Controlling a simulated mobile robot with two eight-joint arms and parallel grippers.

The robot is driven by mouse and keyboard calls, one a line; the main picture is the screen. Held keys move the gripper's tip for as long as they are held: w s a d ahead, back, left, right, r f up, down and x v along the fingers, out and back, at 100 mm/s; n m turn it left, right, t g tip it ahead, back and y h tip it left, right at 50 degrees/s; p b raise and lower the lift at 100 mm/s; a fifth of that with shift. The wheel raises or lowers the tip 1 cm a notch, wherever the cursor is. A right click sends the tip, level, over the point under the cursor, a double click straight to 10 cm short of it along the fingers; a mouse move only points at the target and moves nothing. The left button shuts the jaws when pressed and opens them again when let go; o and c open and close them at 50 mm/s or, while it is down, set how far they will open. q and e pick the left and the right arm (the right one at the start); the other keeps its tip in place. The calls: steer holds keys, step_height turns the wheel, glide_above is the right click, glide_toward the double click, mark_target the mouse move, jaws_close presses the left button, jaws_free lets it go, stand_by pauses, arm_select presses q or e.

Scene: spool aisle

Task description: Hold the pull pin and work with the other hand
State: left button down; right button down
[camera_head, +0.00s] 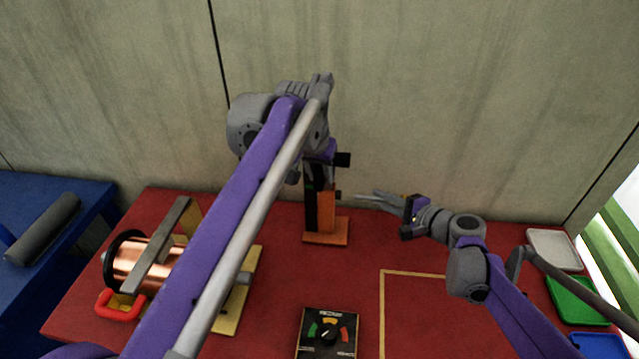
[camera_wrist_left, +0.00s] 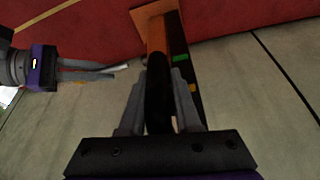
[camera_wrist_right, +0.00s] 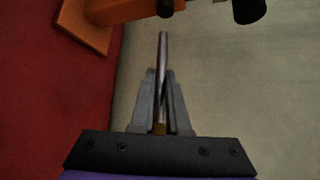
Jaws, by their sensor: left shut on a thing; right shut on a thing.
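An upright tester-like stand (camera_head: 327,239) with an orange base and post and a black side panel stands at the table's back. In the left wrist view, my left gripper (camera_wrist_left: 160,72) is shut on a dark bar (camera_wrist_left: 158,100) at the stand's upper part. I cannot tell whether this bar is the pull pin. Black knobs (camera_head: 343,159) stick out from the stand's right side. My right gripper (camera_wrist_right: 162,75) is shut on a thin metal rod (camera_wrist_right: 163,50). The rod points toward the stand, apart from its lower knob (camera_wrist_right: 165,8). In the head view, my left arm hides the left fingers.
A dial box (camera_head: 328,340) is at front centre. A yellow outlined square (camera_head: 382,310) lies right of it. Grey (camera_head: 553,250), green (camera_head: 577,300) and blue (camera_head: 598,346) trays line the right edge. A wall stands behind.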

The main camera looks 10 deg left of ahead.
arm_select(q)
steer(key=shift+d+r, duration=0.15)
steer(key=shift+r, duration=1.2)
arm_select(e)
steer(key=shift+d, duration=0.1)
arm_select(q)
steer(key=c, duration=0.7)
jaws_free()
steer(key=shift+s+r, duration=0.1)
steer(key=shift+r, duration=0.05)
steer(key=v, duration=1.1)
steer(key=shift+s+r, duration=0.15)
steer(key=shift+r, duration=0.15)
